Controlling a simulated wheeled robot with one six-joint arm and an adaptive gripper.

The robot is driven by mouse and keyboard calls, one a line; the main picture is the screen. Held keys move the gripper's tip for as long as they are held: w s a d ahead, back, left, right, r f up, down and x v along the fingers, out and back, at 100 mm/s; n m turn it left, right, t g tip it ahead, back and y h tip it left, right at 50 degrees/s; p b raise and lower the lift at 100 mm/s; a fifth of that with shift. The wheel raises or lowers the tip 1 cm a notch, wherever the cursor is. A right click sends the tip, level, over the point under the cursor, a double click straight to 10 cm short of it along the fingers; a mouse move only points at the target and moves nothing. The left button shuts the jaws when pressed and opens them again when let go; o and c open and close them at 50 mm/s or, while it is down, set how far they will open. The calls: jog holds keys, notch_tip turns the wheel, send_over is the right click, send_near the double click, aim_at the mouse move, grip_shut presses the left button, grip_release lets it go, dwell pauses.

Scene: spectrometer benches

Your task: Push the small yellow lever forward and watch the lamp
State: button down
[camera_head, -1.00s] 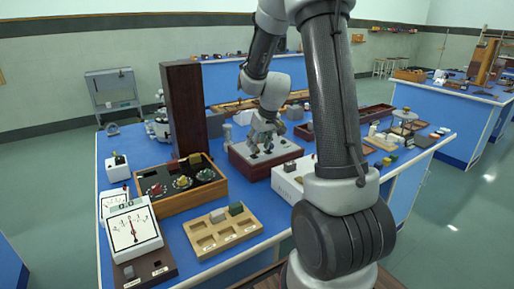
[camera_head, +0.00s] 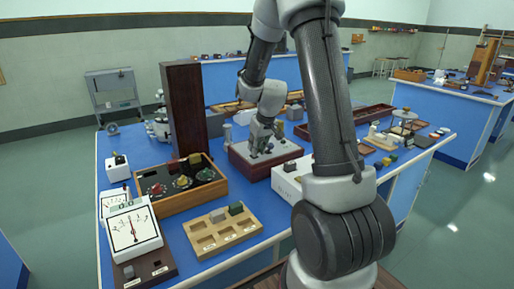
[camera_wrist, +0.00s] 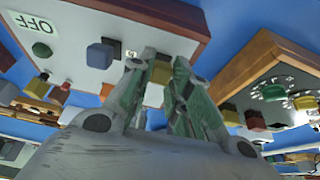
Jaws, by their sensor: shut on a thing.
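My gripper (camera_head: 262,143) is low over the grey top panel of a dark red box (camera_head: 240,164) on the blue bench. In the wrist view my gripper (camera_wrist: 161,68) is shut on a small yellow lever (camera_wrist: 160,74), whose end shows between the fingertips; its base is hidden. The box's panel (camera_wrist: 75,35) also shows there, with an OFF label (camera_wrist: 34,22) and a blue-grey block-shaped knob (camera_wrist: 100,54) beside the fingers. I cannot make out which part is the lamp.
A wooden tray with compartments (camera_head: 200,240) and a dial meter (camera_head: 133,232) are nearer. A white box (camera_head: 287,185) stands close on the right.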

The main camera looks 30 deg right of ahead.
aim_at(250, 153)
jog(key=shift+w, duration=0.1)
jog(key=w+g, duration=0.1)
jog(key=g, duration=0.1)
jog(key=w+g, duration=0.1)
jog(key=g, duration=0.1)
jog(key=shift+w+r, duration=0.15)
jog(key=shift+w, duration=0.05)
jog(key=shift+w+f+g, duration=0.1)
jog(key=shift+w+g, duration=0.35)
jog(key=shift+g, duration=0.5)
jog(key=shift+w+f+g, duration=0.1)
jog(key=shift+w+g, duration=0.3)
jog(key=shift+g, duration=0.5)
jog(key=shift+w+f+g, duration=0.1)
jog(key=shift+w+g, duration=0.35)
jog(key=shift+g, duration=0.5)
jog(key=c, duration=1.3)
grip_release()
jog(key=shift+w+r, duration=0.1)
